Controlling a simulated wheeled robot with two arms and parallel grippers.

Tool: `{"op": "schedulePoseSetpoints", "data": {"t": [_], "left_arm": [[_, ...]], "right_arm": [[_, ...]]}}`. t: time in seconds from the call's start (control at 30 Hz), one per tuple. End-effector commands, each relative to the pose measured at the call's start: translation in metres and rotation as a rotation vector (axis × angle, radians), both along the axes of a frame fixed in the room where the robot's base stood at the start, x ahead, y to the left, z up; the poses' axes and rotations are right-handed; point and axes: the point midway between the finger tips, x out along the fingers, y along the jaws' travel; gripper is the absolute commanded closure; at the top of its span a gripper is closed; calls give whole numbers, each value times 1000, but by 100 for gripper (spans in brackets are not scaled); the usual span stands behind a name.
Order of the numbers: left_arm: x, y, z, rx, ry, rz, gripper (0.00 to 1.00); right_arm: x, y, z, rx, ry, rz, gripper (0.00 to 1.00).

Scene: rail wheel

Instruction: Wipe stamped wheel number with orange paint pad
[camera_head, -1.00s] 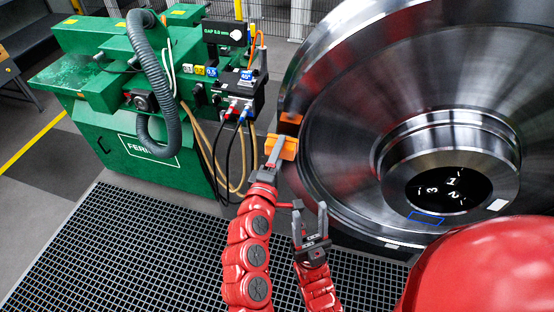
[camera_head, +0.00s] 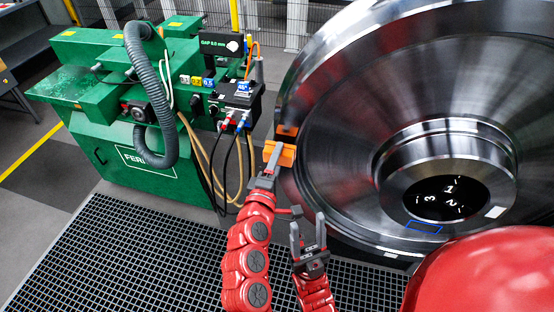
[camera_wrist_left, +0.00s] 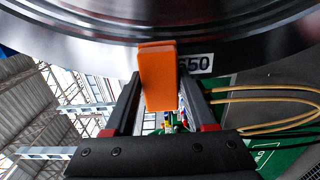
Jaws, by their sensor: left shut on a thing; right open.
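The large shiny steel wheel (camera_head: 345,120) fills the right of the head view. My left gripper (camera_head: 271,166) is shut on the orange paint pad (camera_head: 282,154), at the wheel's left rim. In the left wrist view the pad (camera_wrist_left: 157,75) stands between the fingers and overlaps the rim. Beside it, a white label reading "650" (camera_wrist_left: 196,64) is partly covered by the pad. I cannot tell whether the pad touches the wheel. My right gripper (camera_head: 308,234) is open and empty, below and right of the left one. The hub's dark centre shows the digits 1, 2 and 3 (camera_head: 447,198).
A green machine (camera_head: 140,165) with a grey hose and a black control box (camera_head: 238,98) stands left of the wheel. Cables (camera_head: 215,165) hang close to my left gripper. A blue outlined rectangle (camera_head: 424,227) marks the wheel below the hub. Dark floor grating (camera_head: 130,255) lies clear at lower left.

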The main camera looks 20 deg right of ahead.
Motion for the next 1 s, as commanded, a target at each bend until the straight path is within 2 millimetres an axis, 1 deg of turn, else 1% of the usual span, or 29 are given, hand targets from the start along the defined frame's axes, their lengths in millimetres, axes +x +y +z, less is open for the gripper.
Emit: {"op": "schedulePoseSetpoints", "data": {"t": [0.77,0.87,1.0], "left_arm": [[12,-8,0,0,0,2,89],[12,-7,-3,0,0,1,89],[12,-7,-15,-1,1,1,89]], "right_arm": [[0,0,-2,0,0,0,50],[0,0,-5,0,0,0,50],[0,0,-15,0,0,0,50]]}}
